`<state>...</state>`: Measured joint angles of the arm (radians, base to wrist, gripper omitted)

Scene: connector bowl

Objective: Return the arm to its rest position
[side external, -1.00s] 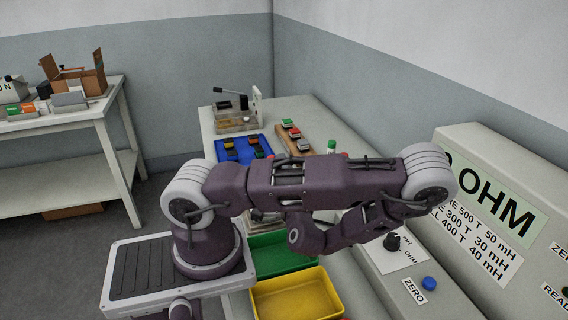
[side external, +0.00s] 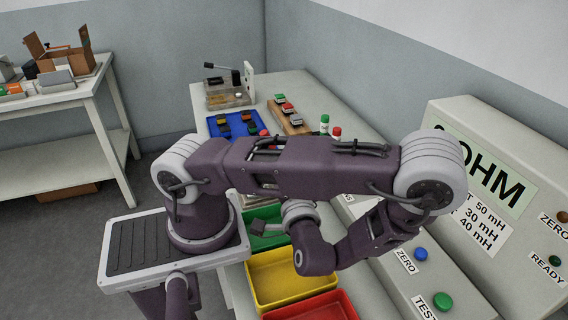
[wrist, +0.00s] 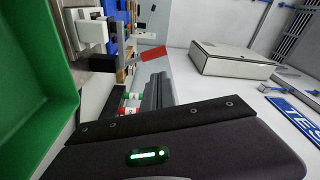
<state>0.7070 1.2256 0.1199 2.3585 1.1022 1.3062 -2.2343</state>
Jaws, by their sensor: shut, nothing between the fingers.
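My arm reaches across the bench in the side external view, bent at the elbow and folded back. The green bin (wrist: 35,85) fills the left of that view, close beside the gripper.
A yellow bin (side external: 285,278) and a red bin (side external: 312,306) stand in front. A blue tray (side external: 234,125) and a clear fixture (side external: 228,92) are farther back. Capped bottles (side external: 324,125) stand behind my arm. The OHM panel (side external: 490,190) rises at the right.

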